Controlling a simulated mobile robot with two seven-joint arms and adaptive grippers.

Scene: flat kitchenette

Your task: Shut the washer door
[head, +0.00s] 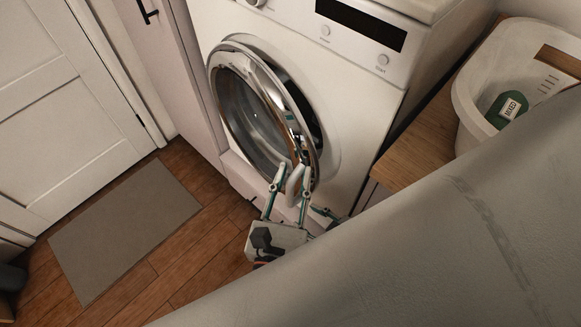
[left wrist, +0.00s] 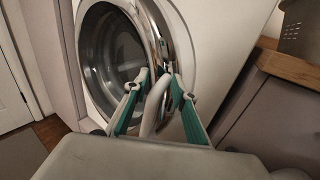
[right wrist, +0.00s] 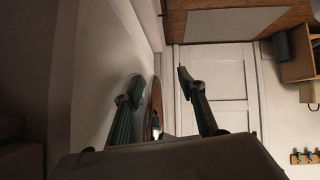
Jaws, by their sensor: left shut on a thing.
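The white washer (head: 345,75) stands against the back, with its round chrome-rimmed glass door (head: 245,112) ajar. A dark gap shows between the door's right edge and the washer front. A pale curved door handle (left wrist: 152,108) lies between the fingers of my left gripper (head: 288,182), which is shut on it at the door's lower right edge. The left wrist view shows the fingers (left wrist: 155,92) on both sides of the handle.
A grey mat (head: 125,230) lies on the wooden floor before a white room door (head: 60,100).

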